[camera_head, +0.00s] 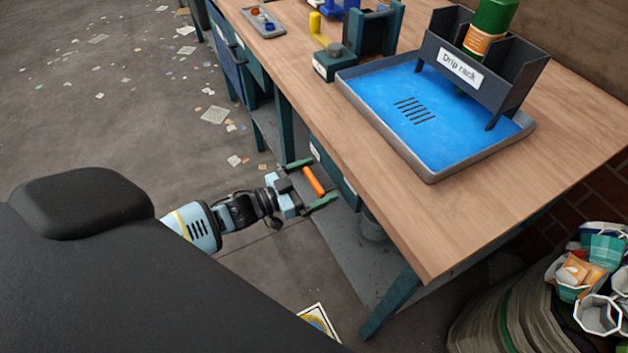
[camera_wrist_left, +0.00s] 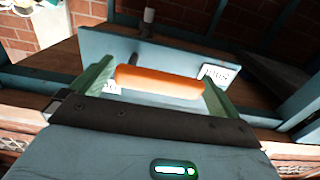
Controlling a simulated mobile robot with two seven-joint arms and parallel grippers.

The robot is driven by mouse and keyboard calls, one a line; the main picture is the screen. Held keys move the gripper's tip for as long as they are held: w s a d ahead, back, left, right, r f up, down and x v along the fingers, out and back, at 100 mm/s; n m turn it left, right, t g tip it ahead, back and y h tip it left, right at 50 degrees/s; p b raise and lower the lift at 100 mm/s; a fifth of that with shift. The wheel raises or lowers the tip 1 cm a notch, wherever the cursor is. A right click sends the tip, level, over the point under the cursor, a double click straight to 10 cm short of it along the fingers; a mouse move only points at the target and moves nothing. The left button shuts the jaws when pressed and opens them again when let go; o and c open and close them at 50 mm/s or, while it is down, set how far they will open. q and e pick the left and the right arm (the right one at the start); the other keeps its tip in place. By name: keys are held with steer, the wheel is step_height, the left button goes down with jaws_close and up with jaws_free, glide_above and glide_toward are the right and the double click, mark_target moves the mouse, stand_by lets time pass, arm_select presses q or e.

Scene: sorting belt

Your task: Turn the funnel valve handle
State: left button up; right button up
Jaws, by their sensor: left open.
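My left gripper (camera_head: 317,182) is beside the workbench's front edge, below the top. Its green fingers are apart. An orange bar-shaped handle (camera_head: 313,180) lies between them; in the left wrist view the handle (camera_wrist_left: 160,82) spans most of the gap, in front of a grey-teal panel (camera_wrist_left: 165,50) with white labels. I cannot tell whether the fingers touch it. No funnel can be made out clearly. A yellow lever-like piece (camera_head: 318,28) stands on the bench by a teal stand (camera_head: 376,30); I cannot tell whether it belongs to a valve. My right gripper is not in view.
On the wooden bench (camera_head: 390,190) sits a blue-floored tray (camera_head: 450,135) with a drip rack (camera_head: 454,64) holding a green bottle (camera_head: 490,30). A small tray (camera_head: 262,22) holds coloured pieces. A full waste bin (camera_head: 520,310) stands at the lower right. Litter dots the floor at the left.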

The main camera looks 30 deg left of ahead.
arm_select(q)
steer(key=c, duration=1.2)
